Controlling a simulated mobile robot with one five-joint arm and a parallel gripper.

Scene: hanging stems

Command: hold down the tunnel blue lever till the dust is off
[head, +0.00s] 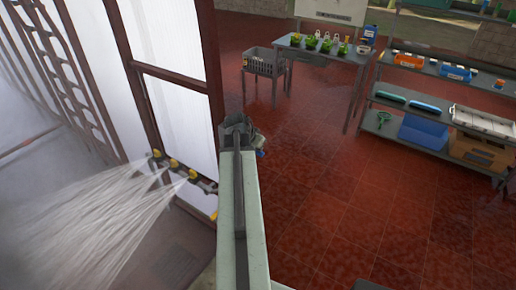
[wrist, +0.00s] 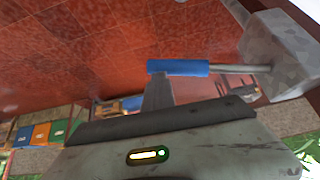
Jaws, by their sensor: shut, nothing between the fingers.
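The blue lever (wrist: 178,67) shows in the wrist view as a blue grip on a thin metal rod, which runs right to a grey block (wrist: 279,55). My gripper (wrist: 158,80) is shut and empty, its narrow tip at the left part of the blue grip. The tip overlaps the grip's edge in the picture; I cannot tell whether it presses on it. In the head view my arm hides the fingers. A small blue patch beside the arm end may be the lever. White spray fans left from yellow-capped nozzles (head: 174,163). No dust can be made out.
Left of my arm stand white panels in a brown frame (head: 180,115). A table with green plants (head: 320,58) and a shelf with bins (head: 440,85) stand at the back. The red tiled floor (head: 345,205) right of my arm is mostly clear.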

